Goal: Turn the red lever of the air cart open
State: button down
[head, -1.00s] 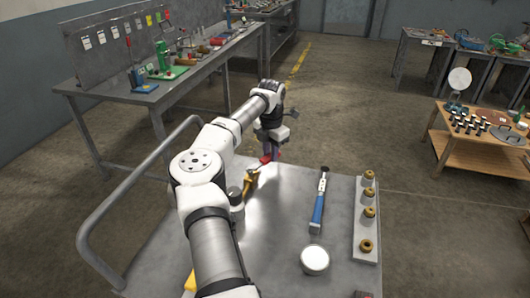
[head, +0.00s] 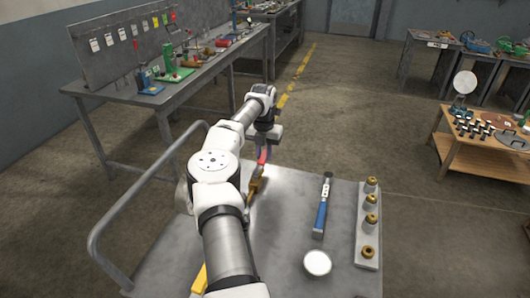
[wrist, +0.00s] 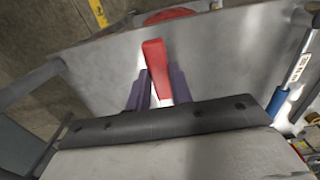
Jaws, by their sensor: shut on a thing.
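The red lever (head: 264,157) sits at the brass valve (head: 255,187) on the left part of the grey cart top (head: 290,205). In the wrist view the red lever (wrist: 155,58) stands between the two purple fingers of my gripper (wrist: 158,88). My gripper (head: 264,152) is shut on the lever from above in the head view. My arm hides part of the valve and of the cart's left side.
A blue-handled tool (head: 322,208), a round white-topped thing (head: 317,263) and a rail with several brass fittings (head: 368,230) are on the cart, right of the valve. A bent grey handle (head: 128,195) rises at the left. Workbenches stand farther back.

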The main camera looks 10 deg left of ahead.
aim_at(263, 156)
jog(key=shift+a, duration=0.1)
jog(key=c, duration=1.2)
grip_release()
jog(key=shift+c, duration=0.2)
jog(key=shift+r, duration=0.15)
notch_tip(263, 156, up, 14)
jog(key=b, duration=0.2)
jog(key=shift+f, duration=0.2)
